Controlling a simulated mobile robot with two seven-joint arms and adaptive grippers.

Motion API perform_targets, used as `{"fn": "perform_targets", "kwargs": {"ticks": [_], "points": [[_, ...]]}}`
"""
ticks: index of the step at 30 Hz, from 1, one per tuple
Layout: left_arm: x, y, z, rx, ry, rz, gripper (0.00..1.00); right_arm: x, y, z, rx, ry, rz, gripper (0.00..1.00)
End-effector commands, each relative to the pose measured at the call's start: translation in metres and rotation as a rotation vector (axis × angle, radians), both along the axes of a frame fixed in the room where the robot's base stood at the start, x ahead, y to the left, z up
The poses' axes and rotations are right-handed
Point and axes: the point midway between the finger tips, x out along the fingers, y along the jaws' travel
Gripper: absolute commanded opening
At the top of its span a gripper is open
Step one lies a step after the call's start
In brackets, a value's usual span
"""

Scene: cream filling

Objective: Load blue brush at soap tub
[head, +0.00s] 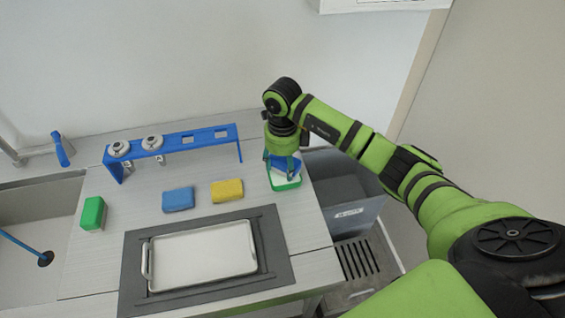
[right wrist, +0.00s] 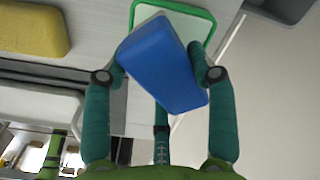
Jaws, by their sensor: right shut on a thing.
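The soap tub (head: 287,186) has a green rim and pale contents and stands at the counter's right end. The tub's green rim also shows just beyond the brush in the right wrist view (right wrist: 207,22). The gripper and brush are right over the tub and cover part of it. I cannot tell whether the brush touches the contents. My left gripper is not in view.
A blue sponge (head: 178,199), a yellow sponge (head: 227,191) and a green sponge (head: 93,213) lie on the counter. A metal tray (head: 203,254) sits at the front. A blue rack (head: 185,143) stands behind. A grey bin (head: 345,195) stands right of the counter; a sink (head: 30,215) is left.

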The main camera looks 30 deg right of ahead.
Motion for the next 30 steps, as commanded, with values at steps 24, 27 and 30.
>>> {"fn": "perform_targets", "kwargs": {"ticks": [24, 27, 30], "points": [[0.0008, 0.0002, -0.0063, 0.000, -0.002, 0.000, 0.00, 0.0002, -0.0003, -0.0072, 0.000, 0.000, -0.001, 0.31], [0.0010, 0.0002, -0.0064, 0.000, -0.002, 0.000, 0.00, 0.0001, -0.0002, -0.0074, 0.000, 0.000, -0.001, 0.31], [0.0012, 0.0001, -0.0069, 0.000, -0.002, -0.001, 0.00, 0.0002, -0.0003, -0.0076, 0.000, 0.000, 0.000, 0.31]]}}
